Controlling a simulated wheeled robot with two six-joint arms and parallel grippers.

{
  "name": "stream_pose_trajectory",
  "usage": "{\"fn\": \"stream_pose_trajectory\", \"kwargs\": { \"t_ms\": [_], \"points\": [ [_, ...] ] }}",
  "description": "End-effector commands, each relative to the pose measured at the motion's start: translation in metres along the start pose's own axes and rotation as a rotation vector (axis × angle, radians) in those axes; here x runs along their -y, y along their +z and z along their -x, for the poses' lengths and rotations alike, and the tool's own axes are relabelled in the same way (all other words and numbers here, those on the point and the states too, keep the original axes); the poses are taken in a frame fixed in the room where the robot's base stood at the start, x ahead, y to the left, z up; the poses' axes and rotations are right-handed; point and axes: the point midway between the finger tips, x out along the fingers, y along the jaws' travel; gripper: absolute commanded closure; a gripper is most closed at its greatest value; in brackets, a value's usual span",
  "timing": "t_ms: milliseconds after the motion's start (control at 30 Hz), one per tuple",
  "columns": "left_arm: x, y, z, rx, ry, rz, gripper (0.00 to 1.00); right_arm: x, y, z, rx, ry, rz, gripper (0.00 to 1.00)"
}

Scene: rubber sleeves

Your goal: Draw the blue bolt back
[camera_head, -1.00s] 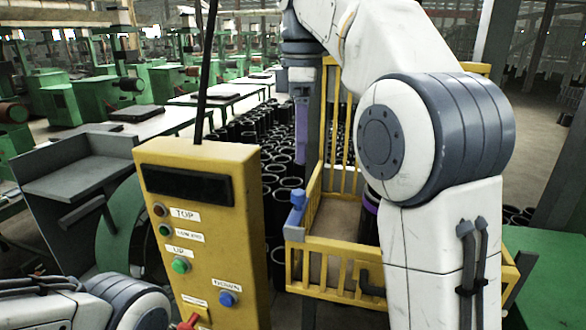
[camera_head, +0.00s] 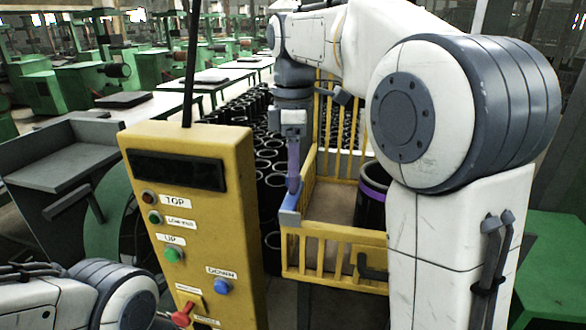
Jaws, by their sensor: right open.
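The blue bolt (camera_head: 289,215) sits on the near left corner post of the yellow cage (camera_head: 330,232). My right gripper (camera_head: 293,182) points down with its purple fingers at the top of the bolt. Its jaws are open, and the fingertips hide the bolt's upper end. I cannot tell whether a finger touches it. My left arm shows only at the lower left; its gripper is out of view.
A yellow control box (camera_head: 195,220) with labelled buttons stands close to the left of the cage. A black sleeve with a purple band (camera_head: 374,190) stands inside the cage. Several black sleeves stand behind. A green surface (camera_head: 560,265) lies at the right.

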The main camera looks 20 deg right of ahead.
Motion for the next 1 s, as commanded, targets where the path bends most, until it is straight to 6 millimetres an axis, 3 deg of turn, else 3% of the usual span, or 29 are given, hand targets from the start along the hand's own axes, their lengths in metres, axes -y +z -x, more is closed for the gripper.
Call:
{"fn": "stream_pose_trajectory", "kwargs": {
  "t_ms": [267,433,1000],
  "points": [
    [0.0,0.0,0.0,0.0,0.0,0.0,1.0,0.0001,-0.0009,-0.0016,0.0,0.0,0.001,0.34],
    [0.0,0.0,0.0,0.0,0.0,0.0,1.0,0.0001,-0.0011,-0.0015,0.0,0.0,0.002,0.99],
    [0.0,0.0,0.0,0.0,0.0,0.0,1.0,0.0003,-0.0011,-0.0014,0.0,-0.001,0.002,1.0]
  ]
}}
